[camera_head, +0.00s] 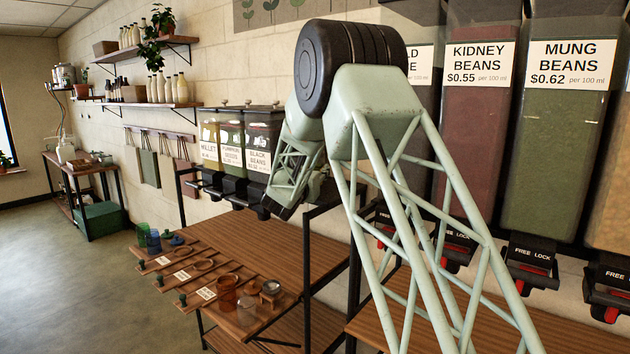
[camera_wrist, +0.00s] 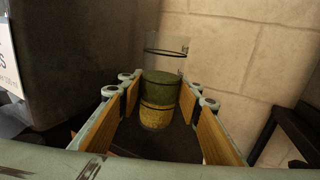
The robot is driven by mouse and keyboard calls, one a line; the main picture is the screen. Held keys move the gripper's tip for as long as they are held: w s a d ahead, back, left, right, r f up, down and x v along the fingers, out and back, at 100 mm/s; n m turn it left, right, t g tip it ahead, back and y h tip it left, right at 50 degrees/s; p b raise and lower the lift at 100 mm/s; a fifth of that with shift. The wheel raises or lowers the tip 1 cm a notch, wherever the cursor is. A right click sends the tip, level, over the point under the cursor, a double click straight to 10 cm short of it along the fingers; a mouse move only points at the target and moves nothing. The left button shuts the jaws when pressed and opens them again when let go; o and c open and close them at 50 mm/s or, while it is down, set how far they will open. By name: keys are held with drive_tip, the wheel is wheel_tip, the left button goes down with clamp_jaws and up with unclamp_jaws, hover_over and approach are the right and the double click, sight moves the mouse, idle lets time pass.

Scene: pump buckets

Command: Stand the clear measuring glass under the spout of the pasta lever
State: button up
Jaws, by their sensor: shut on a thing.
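The clear measuring glass (camera_wrist: 167,50) is between the wooden pads of my gripper (camera_wrist: 159,103) in the wrist view. It has a dark ring near its rim. It holds a green layer above a yellow layer. My gripper is shut on it; its base is hard to make out. In the head view my folded arm covers the glass, and my gripper's fingers cannot be made out beside the black beans bin (camera_head: 264,133). No label reading pasta is in view, so I cannot point out the pasta lever or its spout.
Bins for millet (camera_head: 209,135) and pumpkin seeds (camera_head: 231,137) hang left of black beans. Kidney beans (camera_head: 478,140) and mung beans (camera_head: 552,150) bins are at right. A wooden table (camera_head: 250,246) has clear room. Wooden trays, a brown jar (camera_head: 226,293) and blue-green cups stand at its front.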

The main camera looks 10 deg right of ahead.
drive_tip(key=shift+w, duration=0.1)
drive_tip(key=shift+w+a, duration=0.1)
drive_tip(key=shift+w, duration=0.1)
drive_tip(key=shift+f+b, duration=0.5)
drive_tip(key=shift+f, duration=1.2)
drive_tip(key=shift+f, duration=0.15)
drive_tip(key=o, duration=1.1)
drive_tip(key=shift+r, duration=0.2)
drive_tip(key=p+v, duration=0.1)
drive_tip(key=v, duration=1.1)
drive_tip(key=shift+f, duration=0.1)
